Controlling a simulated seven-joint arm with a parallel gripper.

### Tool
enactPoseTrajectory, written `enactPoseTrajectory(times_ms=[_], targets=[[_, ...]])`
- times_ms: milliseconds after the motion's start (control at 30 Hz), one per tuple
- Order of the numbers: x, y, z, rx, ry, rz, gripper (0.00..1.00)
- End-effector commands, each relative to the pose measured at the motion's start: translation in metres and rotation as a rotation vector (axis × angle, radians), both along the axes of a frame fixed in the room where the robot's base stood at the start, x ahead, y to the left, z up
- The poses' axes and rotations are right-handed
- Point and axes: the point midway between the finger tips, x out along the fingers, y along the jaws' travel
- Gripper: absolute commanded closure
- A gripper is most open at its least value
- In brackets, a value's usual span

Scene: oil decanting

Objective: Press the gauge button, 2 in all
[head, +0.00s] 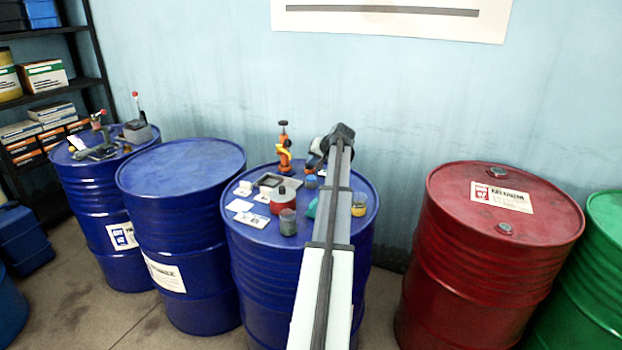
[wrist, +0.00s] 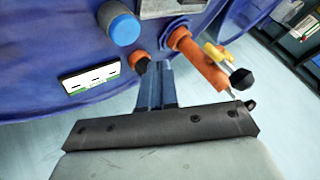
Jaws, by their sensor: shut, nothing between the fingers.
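I cannot surely tell which item is the gauge button. In the wrist view a small orange-brown round piece (wrist: 138,62) sits just left of my fingertips; I cannot tell whether they touch it. A white panel (wrist: 90,77) with black dashes and a green strip lies further left. My gripper (wrist: 154,66) is shut and empty, its fingers over the blue drum. In the head view my arm reaches across the middle blue drum (head: 262,262) and hides part of its top and my fingers.
An orange pump-like fitting (wrist: 198,58) with a yellow lever and black knob stands close right of my fingers. A blue-capped cylinder (wrist: 120,27) is at upper left.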

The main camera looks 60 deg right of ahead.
Motion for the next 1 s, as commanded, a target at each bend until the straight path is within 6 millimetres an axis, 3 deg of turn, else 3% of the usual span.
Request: enactPoseTrajectory(times_ms=[200,400,1000], targets=[[0.0,0.0,-0.022,0.001,0.0,-0.001,1.0],[0.0,0.0,-0.032,0.0,-0.001,0.001,1.0],[0.0,0.0,-0.034,-0.001,0.0,-0.001,1.0]])
